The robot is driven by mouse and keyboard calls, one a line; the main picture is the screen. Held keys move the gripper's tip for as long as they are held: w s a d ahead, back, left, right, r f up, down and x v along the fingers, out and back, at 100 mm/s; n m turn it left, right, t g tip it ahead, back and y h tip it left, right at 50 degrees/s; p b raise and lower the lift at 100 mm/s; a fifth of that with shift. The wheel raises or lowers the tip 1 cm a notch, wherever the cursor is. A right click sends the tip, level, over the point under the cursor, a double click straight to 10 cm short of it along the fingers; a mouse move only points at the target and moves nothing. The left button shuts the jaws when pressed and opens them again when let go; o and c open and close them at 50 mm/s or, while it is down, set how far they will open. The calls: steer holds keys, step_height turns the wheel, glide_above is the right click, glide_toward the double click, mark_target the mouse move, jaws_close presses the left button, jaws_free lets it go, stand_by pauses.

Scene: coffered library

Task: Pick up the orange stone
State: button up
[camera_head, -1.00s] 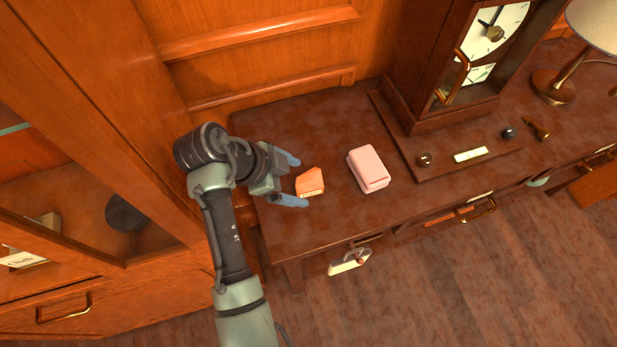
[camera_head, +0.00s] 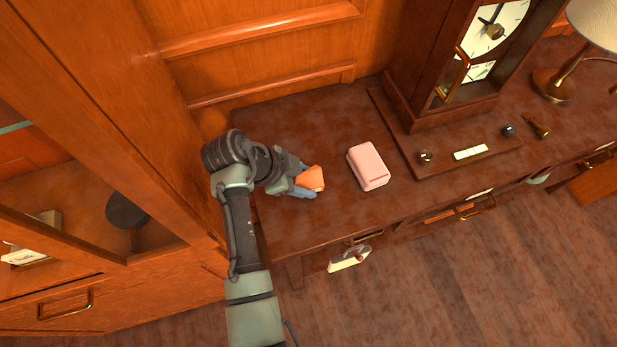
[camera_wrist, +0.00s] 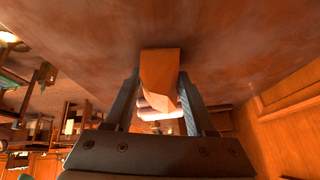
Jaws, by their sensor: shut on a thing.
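The orange stone (camera_head: 312,178) is a small angular block near the left end of the dark wooden desk. My gripper (camera_head: 309,180) reaches it from the left and is shut on it, with one finger on each side. In the wrist view the orange stone (camera_wrist: 160,78) sits between the two fingers of my gripper (camera_wrist: 160,100). I cannot tell whether the stone still touches the desk top.
A pink box (camera_head: 368,166) lies just right of the stone. A tall clock (camera_head: 447,110) stands on a wooden base at the back. A lamp (camera_head: 553,88) is at the far right. A glass-fronted cabinet (camera_head: 120,150) is close on the left.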

jaws_close()
steer(key=shift+r, duration=0.1)
